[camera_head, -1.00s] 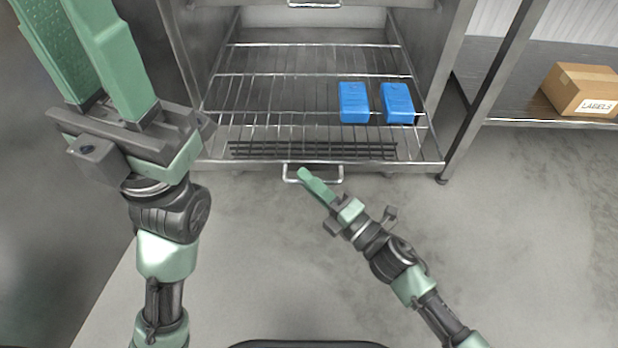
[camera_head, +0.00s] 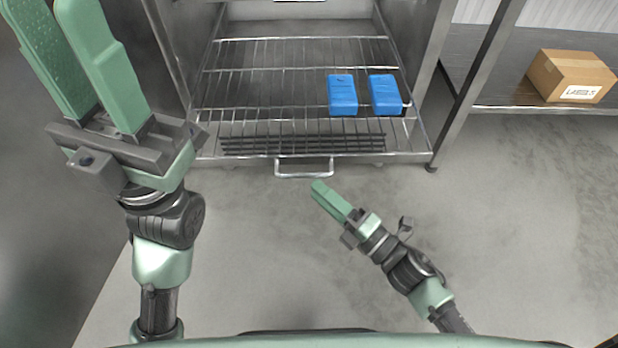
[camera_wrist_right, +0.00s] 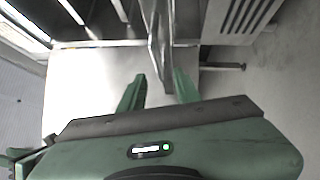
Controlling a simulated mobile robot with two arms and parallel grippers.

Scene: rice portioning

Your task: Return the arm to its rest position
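My right gripper (camera_head: 318,186) is green and sits low in front of the steel cabinet, just below and right of the metal handle (camera_head: 304,174). In the head view its fingers overlap, but the right wrist view (camera_wrist_right: 156,75) shows them apart with nothing held between them. My left gripper (camera_head: 50,12) is raised large at the upper left of the head view. Its two green fingers stand apart and hold nothing visible.
Two blue containers (camera_head: 342,97) (camera_head: 385,95) lie on the wire rack (camera_head: 250,85) inside the open steel cabinet. A cardboard box (camera_head: 570,75) marked LABELS sits on a steel shelf (camera_head: 490,95) at right. The grey floor (camera_head: 520,220) at right is clear.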

